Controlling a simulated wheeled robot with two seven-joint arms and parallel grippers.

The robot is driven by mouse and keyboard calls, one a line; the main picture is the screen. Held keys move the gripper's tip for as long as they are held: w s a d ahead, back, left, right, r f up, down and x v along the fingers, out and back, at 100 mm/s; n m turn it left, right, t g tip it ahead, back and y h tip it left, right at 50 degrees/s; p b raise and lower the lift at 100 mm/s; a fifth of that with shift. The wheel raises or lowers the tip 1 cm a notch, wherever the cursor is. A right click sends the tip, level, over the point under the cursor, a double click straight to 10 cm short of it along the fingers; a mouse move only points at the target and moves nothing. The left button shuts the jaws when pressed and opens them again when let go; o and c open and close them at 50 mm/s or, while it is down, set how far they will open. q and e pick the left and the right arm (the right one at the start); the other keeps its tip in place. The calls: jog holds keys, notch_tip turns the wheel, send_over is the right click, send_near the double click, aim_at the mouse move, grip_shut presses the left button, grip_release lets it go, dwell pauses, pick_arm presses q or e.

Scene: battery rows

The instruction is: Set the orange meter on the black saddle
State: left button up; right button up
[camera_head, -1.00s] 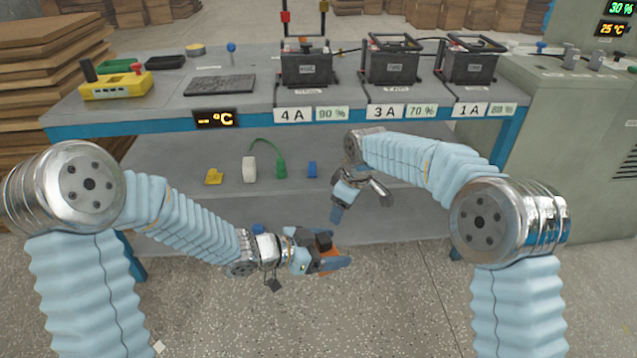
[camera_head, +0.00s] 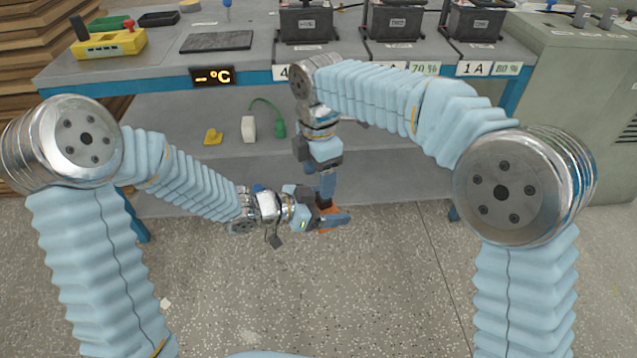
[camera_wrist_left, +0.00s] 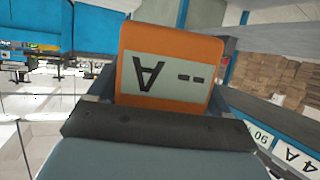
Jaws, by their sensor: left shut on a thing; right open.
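The orange meter (camera_wrist_left: 180,48) is in my left gripper (camera_head: 335,219), which is shut on it. The left wrist view shows its pale display reading "-- A" upside down. In the head view only bits of its orange body (camera_head: 327,230) show past the fingers, low in front of the bench. My right gripper (camera_head: 325,190) is open and points down just above the meter; whether it touches is unclear. A flat black plate (camera_head: 217,41) lies on the bench top left of the batteries; I cannot tell whether it is the black saddle.
The bench carries dark batteries (camera_head: 306,22) behind labels and a yellow box (camera_head: 110,43) at left. A grey cabinet (camera_head: 575,100) stands at right.

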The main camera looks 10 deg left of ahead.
aim_at(318, 194)
jog(key=shift+f, duration=1.85)
pick_arm(q)
jog(key=shift+d, duration=0.1)
pick_arm(e)
jog(key=c, duration=1.2)
pick_arm(q)
jog(key=o, duration=1.1)
jog(key=shift+s, duration=0.1)
pick_arm(e)
jog(key=shift+c, duration=0.3)
pick_arm(q)
jog(key=shift+r, duration=0.1)
